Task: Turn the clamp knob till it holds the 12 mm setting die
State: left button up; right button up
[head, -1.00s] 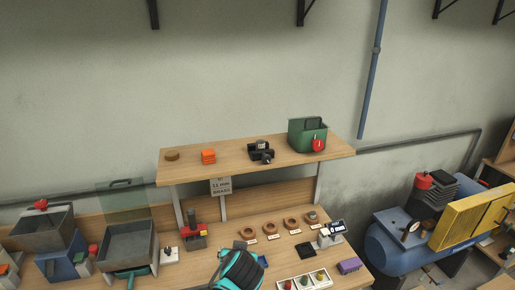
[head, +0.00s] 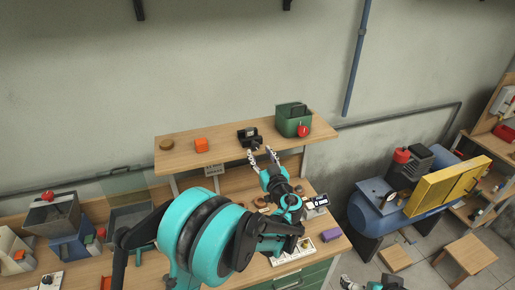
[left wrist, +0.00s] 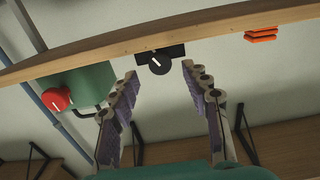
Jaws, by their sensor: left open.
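The black clamp (head: 249,135) stands on the raised wooden shelf, left of the green box. Its black round knob (left wrist: 160,62) with a white pointer line shows in the left wrist view, which is upside down. My left gripper (head: 261,152) is open and empty, its two fingers apart just in front of the shelf edge. In the left wrist view the fingertips (left wrist: 159,80) lie to either side of the knob, apart from it. I cannot make out the 12 mm setting die. A teal part of my right arm shows at the bottom edge; its gripper (head: 345,282) is unclear.
A green box (head: 288,119) with a red knob (head: 303,131) stands right of the clamp. An orange block (head: 201,145) and a brown disc (head: 166,144) sit left on the shelf. My left arm hides much of the bench.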

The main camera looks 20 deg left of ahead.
aim_at(256, 146)
pick_arm(q)
jog(key=shift+x, duration=1.5)
grip_shut()
jog(key=shift+f+m+b, duration=0.15)
jog(key=shift+m+b, duration=0.75)
jog(key=shift+m, duration=0.2)
jog(key=shift+m+b, duration=0.45)
jog(key=shift+m, duration=0.45)
